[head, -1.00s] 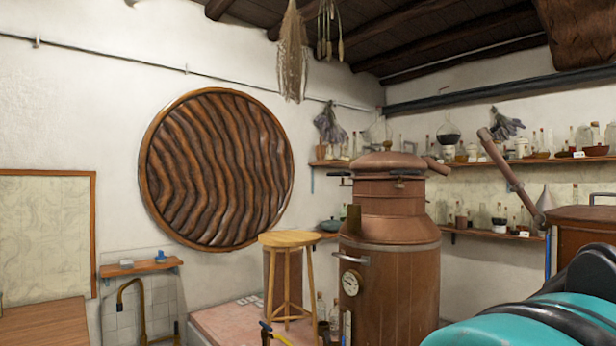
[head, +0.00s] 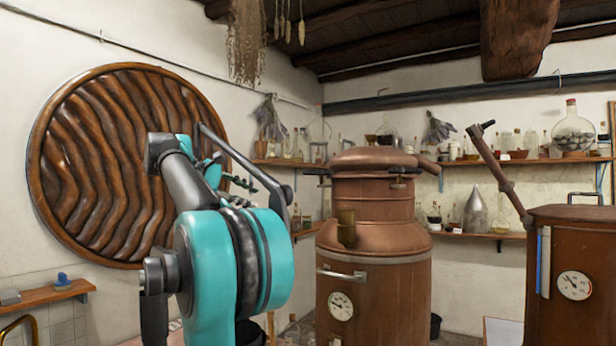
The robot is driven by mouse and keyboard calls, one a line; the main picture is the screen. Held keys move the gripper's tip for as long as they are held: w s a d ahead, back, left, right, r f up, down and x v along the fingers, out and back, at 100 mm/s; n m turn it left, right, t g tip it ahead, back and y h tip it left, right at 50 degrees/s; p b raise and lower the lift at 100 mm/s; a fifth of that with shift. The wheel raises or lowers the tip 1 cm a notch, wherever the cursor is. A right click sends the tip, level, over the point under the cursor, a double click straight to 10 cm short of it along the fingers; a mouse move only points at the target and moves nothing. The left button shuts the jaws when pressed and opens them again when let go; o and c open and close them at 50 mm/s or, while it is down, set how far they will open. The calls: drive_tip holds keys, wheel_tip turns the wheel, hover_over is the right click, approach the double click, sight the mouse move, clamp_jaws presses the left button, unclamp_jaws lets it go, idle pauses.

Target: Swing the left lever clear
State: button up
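The copper still (head: 374,285) stands right of centre with a domed lid. A dark lever (head: 316,172) sticks out at the left of its neck, under the lid. A second dark lever (head: 404,171) sits at the right front of the neck. My gripper (head: 248,183) is left of the still, apart from the left lever in the picture, and partly hidden behind my teal and black arm. Its fingers are small and overlap with arm parts, so I cannot tell whether they are open or shut. I see nothing held in it.
A second copper vessel (head: 570,265) with a gauge and a slanted pipe (head: 498,175) stands at the right. Shelves (head: 482,234) with glassware line the back wall. A large round carved wooden disc (head: 95,165) hangs at the left.

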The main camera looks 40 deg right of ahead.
wheel_tip(320, 180, up, 10)
drive_tip(key=s+d+g+h, duration=0.1)
drive_tip(key=s+d+h, duration=0.1)
approach(309, 173)
drive_tip(key=x, duration=1)
drive_tip(key=shift+w+d+r, duration=0.1)
drive_tip(key=shift+w+d, duration=0.15)
clamp_jaws()
